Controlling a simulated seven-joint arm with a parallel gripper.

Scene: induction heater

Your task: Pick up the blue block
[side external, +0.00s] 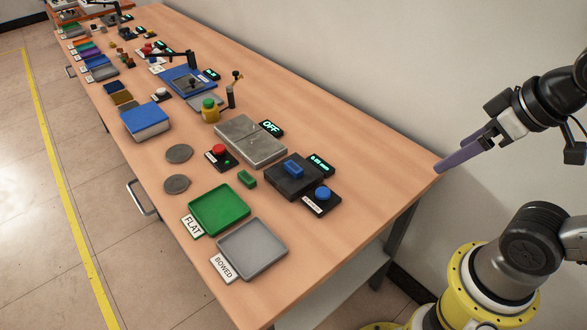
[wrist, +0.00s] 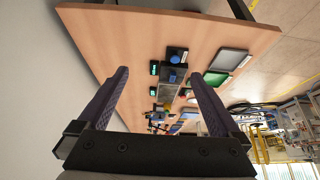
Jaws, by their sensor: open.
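The small blue block (side external: 293,169) lies on top of a black device (side external: 288,180) near the near end of the table. A round blue button (side external: 322,194) sits on a box beside it. My gripper (side external: 437,168) is open, with nothing between its long purple fingers, and hangs off the table's right edge, well to the right of the block. In the wrist view my gripper (wrist: 158,73) shows both fingers spread, with the table and devices far beyond.
A green tray (side external: 219,208) and a grey tray (side external: 252,249) stand at the front. The wall runs behind. The table's right end is bare.

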